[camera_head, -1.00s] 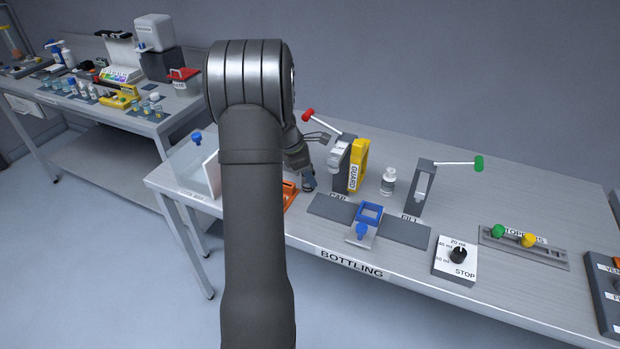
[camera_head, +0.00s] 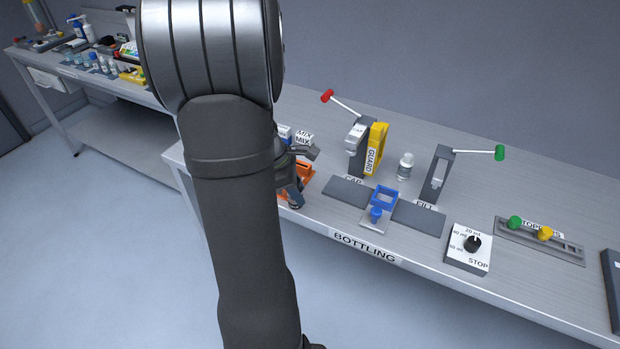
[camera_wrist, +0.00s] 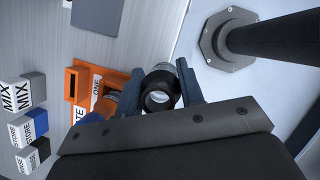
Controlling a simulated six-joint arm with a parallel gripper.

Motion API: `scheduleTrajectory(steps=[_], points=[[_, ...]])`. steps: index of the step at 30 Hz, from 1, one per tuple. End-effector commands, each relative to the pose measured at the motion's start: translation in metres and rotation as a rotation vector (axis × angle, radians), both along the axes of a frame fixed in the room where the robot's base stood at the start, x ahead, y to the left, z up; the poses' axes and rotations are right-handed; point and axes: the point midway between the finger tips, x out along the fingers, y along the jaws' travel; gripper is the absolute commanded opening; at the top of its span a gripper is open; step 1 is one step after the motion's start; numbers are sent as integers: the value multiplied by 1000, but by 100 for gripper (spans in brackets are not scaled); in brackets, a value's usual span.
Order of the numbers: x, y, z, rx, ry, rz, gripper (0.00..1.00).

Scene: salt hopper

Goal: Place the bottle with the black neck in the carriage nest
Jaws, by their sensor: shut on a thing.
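My gripper (camera_wrist: 158,92) is shut on a bottle with a black neck ring (camera_wrist: 158,101), seen nearly end-on between the fingers in the wrist view. In the head view my gripper (camera_head: 293,193) is near the table's front edge, left of the CAP pad, and mostly hides the bottle. The carriage nest is a blue square frame (camera_head: 384,198) with a blue knob (camera_head: 376,214) in front. It sits between the dark CAP and FILL pads, to the right of my gripper. The nest looks empty.
An orange holder (camera_wrist: 86,86) is beside my gripper, with MIX and STORE blocks (camera_wrist: 25,112) further left. A lever stand with yellow guard (camera_head: 376,149), a clear bottle (camera_head: 405,167) and a green-knobbed lever stand (camera_head: 440,175) stand behind the nest. A dial box (camera_head: 468,249) stands right.

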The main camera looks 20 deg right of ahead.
Motion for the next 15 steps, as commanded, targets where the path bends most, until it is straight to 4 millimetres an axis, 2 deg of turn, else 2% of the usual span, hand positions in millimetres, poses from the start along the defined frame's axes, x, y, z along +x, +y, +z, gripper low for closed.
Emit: scheduleTrajectory(steps=[4,8,11,15], points=[[-5,5,1,0,-1,0,13],[-6,-6,6,0,-2,8,13],[-7,-27,18,-1,-4,26,13],[-14,-71,42,-3,-6,66,13]])
